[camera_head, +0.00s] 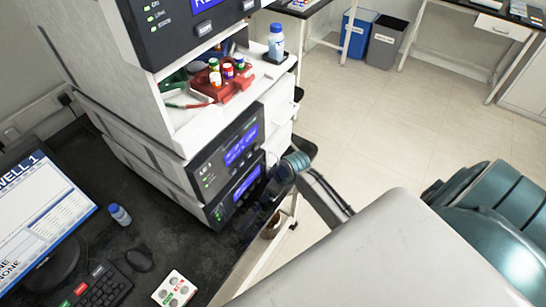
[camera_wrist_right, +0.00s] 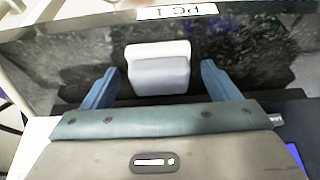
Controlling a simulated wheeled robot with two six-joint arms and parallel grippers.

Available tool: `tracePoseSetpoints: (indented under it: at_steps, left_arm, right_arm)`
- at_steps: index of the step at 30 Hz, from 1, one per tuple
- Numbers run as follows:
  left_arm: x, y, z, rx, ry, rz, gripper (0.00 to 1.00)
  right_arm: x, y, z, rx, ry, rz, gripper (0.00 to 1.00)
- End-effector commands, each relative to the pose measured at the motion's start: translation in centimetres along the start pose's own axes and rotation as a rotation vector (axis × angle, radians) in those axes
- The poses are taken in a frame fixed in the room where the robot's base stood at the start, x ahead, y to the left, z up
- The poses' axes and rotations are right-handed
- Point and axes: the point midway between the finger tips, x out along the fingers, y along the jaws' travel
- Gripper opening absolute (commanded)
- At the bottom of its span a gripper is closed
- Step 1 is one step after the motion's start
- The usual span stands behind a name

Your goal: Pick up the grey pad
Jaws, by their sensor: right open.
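A pale grey pad (camera_wrist_right: 158,76) with rounded corners shows in the right wrist view, against a dark speckled surface. My right gripper (camera_wrist_right: 160,68) is open, with one blue finger to the left of the pad and one to the right. Gaps show between the pad and both fingers, so it is not gripped. In the head view my right arm reaches in from the right, with its teal end beside the lower instrument modules. I cannot make out the grey pad in that view. My left gripper is not in view.
The stacked instrument (camera_head: 225,165) with blue displays stands close to my right arm's end. A red vial rack (camera_head: 222,88) and a blue-capped bottle (camera_head: 276,42) sit on its shelf. A keyboard (camera_head: 100,290), mouse (camera_head: 139,260) and small bottle (camera_head: 119,214) are on the dark bench.

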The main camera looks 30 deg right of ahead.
Motion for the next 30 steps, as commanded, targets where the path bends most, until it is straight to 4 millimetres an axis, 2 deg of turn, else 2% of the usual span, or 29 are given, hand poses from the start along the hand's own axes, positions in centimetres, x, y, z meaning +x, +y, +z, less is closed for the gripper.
tracePoseSetpoints:
  at_steps: [2,9,17,23,30]
  left_arm:
    - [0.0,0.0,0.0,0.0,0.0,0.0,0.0]
    - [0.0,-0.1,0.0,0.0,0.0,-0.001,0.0]
    - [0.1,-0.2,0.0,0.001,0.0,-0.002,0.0]
    - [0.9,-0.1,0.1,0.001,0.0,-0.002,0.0]
    - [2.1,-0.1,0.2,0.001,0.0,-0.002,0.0]
  right_arm:
    - [0.0,0.0,0.0,0.0,0.0,0.0,0.78]
    - [0.0,0.0,0.0,0.0,0.0,0.0,0.33]
    - [-0.1,0.0,0.0,0.0,0.0,0.0,0.33]
    - [-0.5,0.1,0.1,0.0,0.001,0.001,0.33]
    - [-3.7,0.1,-1.2,-0.002,0.005,0.003,0.33]
